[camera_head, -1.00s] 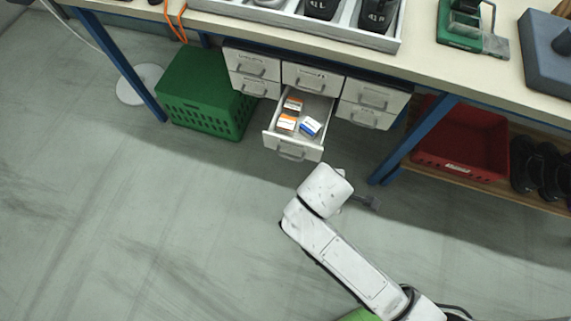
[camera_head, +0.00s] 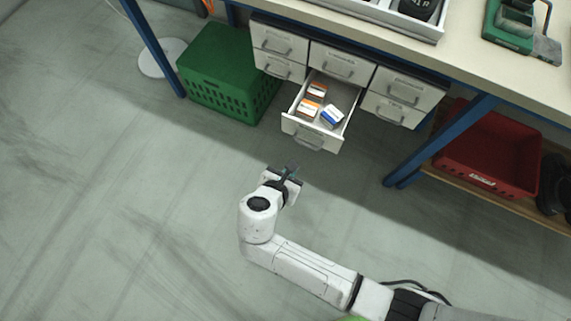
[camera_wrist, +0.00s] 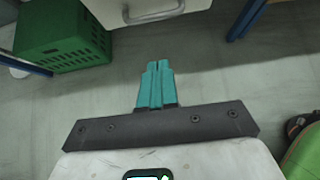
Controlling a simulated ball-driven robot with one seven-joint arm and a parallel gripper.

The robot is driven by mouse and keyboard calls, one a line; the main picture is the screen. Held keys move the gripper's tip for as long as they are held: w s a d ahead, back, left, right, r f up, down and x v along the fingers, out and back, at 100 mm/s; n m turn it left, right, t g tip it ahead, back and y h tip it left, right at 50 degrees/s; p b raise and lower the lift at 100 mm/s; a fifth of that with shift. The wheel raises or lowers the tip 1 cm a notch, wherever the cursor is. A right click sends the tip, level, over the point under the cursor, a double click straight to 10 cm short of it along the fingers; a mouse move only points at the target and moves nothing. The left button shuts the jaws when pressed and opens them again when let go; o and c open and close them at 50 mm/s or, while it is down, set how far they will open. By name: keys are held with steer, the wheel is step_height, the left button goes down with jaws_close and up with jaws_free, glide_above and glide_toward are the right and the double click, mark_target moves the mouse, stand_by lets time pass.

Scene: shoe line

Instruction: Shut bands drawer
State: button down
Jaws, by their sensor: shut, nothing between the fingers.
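The bands drawer (camera_head: 311,138) is pulled out from the lower middle of the drawer block under the bench. It holds several small orange-and-white boxes and a blue-and-white box (camera_head: 332,117). Its front with a handle also shows at the top of the wrist view (camera_wrist: 150,12). My gripper (camera_head: 293,168) is in front of and below the drawer front in the head view, apart from it. In the wrist view, its teal fingers (camera_wrist: 157,80) are together with nothing between them, pointing toward the drawer front. The drawer's label is not readable.
Closed drawers (camera_head: 281,40) surround the open one. A green crate (camera_head: 217,85) stands on the floor to the left, and a blue table leg (camera_head: 440,142) with a red bin (camera_head: 490,150) is to the right. The floor in front is clear.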

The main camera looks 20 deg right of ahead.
steer(key=w+d+f, duration=0.1)
steer(key=w+d, duration=0.3)
steer(key=shift+w+d+f, duration=0.15)
steer(key=shift+d, duration=0.15)
